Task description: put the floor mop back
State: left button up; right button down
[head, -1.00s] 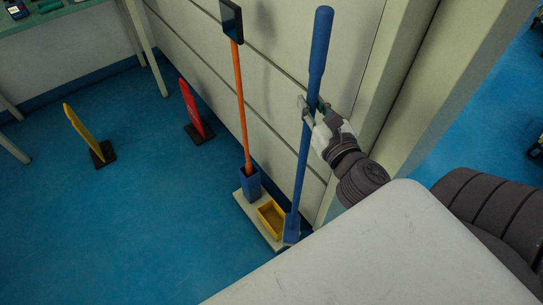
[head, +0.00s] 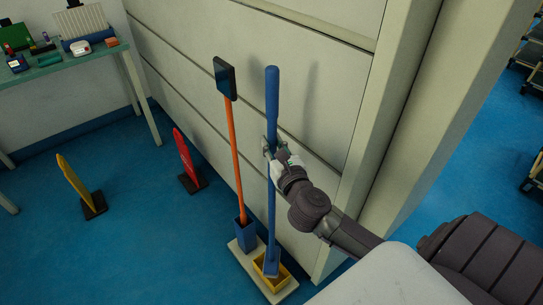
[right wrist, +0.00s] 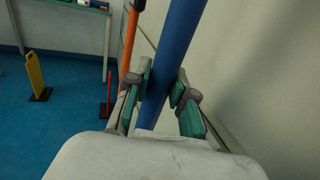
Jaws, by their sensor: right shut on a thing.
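The floor mop, with a long blue handle (head: 272,92), stands nearly upright beside the wall. My right gripper (head: 269,147) is shut around its shaft at mid-length. In the right wrist view the blue shaft (right wrist: 176,45) passes between the two green-padded fingers (right wrist: 163,90). The mop's blue lower end (head: 271,264) is at the yellow holder (head: 284,276) on a pale base (head: 240,257). It overlaps the holder's opening; I cannot tell whether it rests on the bottom. My left gripper is not in view.
An orange-handled tool (head: 233,150) with a dark head stands in a blue holder (head: 246,236) on the same base, close left. A red sign (head: 184,157) and a yellow sign (head: 75,182) stand on the floor. A green table (head: 75,66) is at upper left. A wall panel (head: 300,120) is close behind.

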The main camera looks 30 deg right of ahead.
jog(key=shift+w+f+b, duration=0.15)
jog(key=shift+f+b, duration=0.55)
jog(key=shift+f, duration=1.3)
jog(key=shift+f+b, duration=0.35)
jog(key=shift+f, duration=0.3)
jog(key=c, duration=1)
grip_release()
jog(key=shift+r, duration=0.1)
